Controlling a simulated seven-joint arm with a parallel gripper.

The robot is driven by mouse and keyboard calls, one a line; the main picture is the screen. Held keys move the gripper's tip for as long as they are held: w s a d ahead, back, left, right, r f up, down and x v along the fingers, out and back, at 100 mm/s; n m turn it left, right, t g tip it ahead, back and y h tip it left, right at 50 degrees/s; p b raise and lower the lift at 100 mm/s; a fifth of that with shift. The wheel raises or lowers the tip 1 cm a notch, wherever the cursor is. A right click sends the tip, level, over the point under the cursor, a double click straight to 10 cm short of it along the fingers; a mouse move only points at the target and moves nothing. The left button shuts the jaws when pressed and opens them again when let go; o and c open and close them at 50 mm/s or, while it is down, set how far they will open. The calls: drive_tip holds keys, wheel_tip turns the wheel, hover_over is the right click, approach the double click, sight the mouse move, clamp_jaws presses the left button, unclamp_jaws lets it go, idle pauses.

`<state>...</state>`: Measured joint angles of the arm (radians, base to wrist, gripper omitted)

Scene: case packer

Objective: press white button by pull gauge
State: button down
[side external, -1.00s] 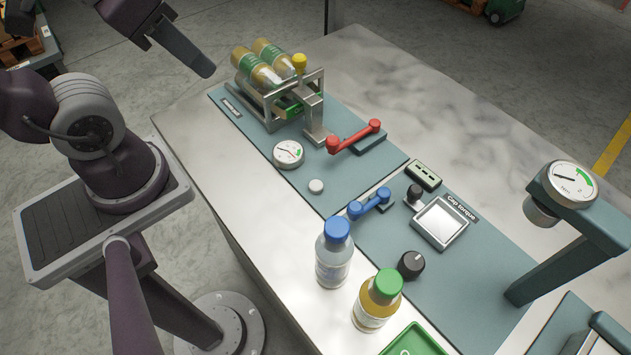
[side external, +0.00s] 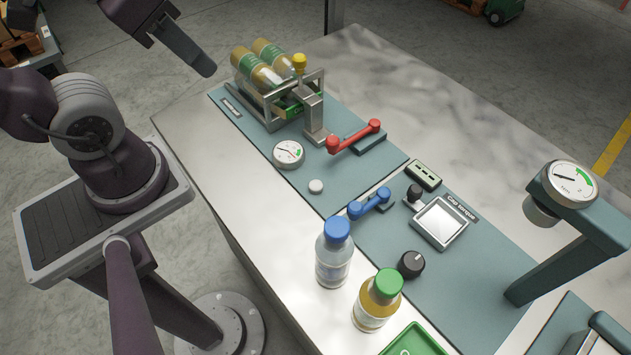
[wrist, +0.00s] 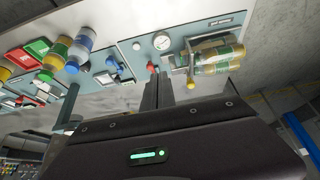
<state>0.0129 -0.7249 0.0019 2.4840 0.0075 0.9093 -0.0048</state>
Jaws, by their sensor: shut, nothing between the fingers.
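The small round white button (side external: 316,187) sits on the grey-green panel, just in front of a round white dial gauge (side external: 288,154) with a red and green scale. In the wrist view the button (wrist: 136,46) lies left of the gauge (wrist: 162,42). My gripper (side external: 208,70) is shut and empty, raised at the upper left, well apart from the button. In the wrist view its shut fingers (wrist: 158,92) point toward the panel and cover part of the red lever. I cannot read any label naming the gauge.
A red lever (side external: 355,137) and a blue lever (side external: 370,203) flank the button. A metal rack (side external: 270,121) holds bottles, beside a yellow-knobbed post (side external: 299,62). A blue-capped bottle (side external: 334,255) and a green-capped bottle (side external: 377,300) stand near the front edge.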

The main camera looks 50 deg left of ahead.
drive_tip(key=w+d+f+m+g, duration=0.1)
drive_tip(key=w+d+m+g, duration=0.1)
drive_tip(key=w+g, duration=0.25)
drive_tip(key=m+g+y, duration=0.3)
drive_tip(key=m+y, duration=0.1)
drive_tip(key=y, duration=0.5)
hover_over(320, 188)
wheel_tip(320, 188, down, 14)
drive_tip(key=shift+f, duration=0.25)
drive_tip(key=shift+f, duration=4.4)
drive_tip(key=shift+f, duration=0.45)
